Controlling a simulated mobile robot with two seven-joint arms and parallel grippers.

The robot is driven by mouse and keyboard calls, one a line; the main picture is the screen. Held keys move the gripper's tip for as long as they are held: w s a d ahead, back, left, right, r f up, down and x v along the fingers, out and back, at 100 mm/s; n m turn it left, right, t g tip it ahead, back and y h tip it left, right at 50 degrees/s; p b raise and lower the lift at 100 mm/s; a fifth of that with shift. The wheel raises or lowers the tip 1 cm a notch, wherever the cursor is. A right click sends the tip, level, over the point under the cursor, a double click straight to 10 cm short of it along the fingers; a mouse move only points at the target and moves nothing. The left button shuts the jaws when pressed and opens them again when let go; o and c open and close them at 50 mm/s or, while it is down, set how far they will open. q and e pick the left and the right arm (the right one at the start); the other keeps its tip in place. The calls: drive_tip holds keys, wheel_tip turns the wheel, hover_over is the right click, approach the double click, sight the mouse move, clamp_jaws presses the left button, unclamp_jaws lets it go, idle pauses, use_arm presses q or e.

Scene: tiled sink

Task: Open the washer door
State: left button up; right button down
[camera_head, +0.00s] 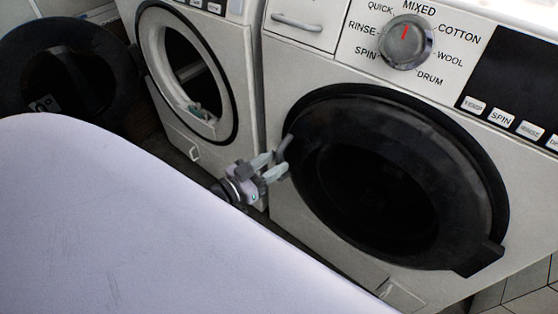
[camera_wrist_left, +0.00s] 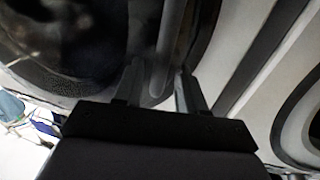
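The washer (camera_head: 330,210) on the right of the head view has a round black door (camera_head: 385,180). The door sits over its opening and looks shut, though I cannot tell whether it is slightly ajar. A black block juts from its lower right rim. My left gripper (camera_head: 281,158) is at the door's left edge. In the wrist view its two fingers (camera_wrist_left: 158,85) are apart, with a grey upright bar (camera_wrist_left: 170,45) between them. I cannot tell whether either finger touches it. My right gripper is not in view.
A second washer (camera_head: 215,150) stands left of the first, its opening uncovered and its round black door (camera_head: 70,80) swung out to the left. A large pale surface (camera_head: 150,220) fills the lower left, hiding my left arm. Floor tiles (camera_head: 535,285) show at bottom right.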

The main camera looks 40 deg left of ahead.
use_arm(q)
drive_tip(key=shift+x, duration=1.2)
clamp_jaws()
drive_tip(key=shift+s+a, duration=0.1)
drive_tip(key=shift+s, duration=0.1)
